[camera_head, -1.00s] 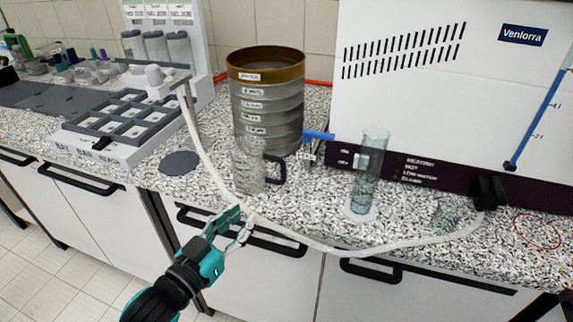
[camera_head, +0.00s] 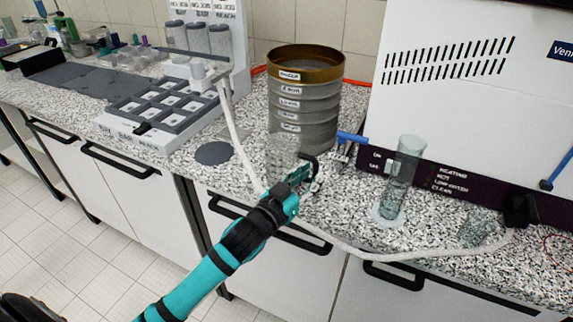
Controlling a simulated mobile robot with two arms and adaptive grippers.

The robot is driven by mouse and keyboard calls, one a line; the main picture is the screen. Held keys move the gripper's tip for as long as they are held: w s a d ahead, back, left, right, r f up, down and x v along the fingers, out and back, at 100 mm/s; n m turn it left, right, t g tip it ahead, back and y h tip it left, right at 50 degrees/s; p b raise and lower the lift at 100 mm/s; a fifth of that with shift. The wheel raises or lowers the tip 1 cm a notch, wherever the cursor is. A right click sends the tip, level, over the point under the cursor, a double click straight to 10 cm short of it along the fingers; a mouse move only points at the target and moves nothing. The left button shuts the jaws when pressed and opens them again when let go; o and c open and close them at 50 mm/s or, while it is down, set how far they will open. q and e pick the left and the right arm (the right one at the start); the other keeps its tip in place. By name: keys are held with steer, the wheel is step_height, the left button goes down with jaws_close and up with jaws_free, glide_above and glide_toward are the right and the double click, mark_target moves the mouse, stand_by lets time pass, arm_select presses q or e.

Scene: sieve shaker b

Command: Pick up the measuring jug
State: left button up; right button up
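The measuring jug (camera_head: 282,150) is clear, with a dark handle on its right side. It stands on the speckled counter in front of the sieve stack. My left gripper (camera_head: 304,178) is at the jug's handle, on the near side, and covers the jug's lower part. Its fingers overlap the handle in the picture; I cannot tell whether they touch it or how far they are closed. My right gripper is not in view.
The sieve stack (camera_head: 304,105) stands close behind the jug. A clear glass cylinder (camera_head: 402,175) stands to the right. A pale hose (camera_head: 238,140) runs past the jug and along the counter's front. A compartment tray (camera_head: 150,128) lies left.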

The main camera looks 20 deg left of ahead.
mark_target(314, 173)
arm_select(q)
steer(key=shift+x, duration=1.55)
jaws_close()
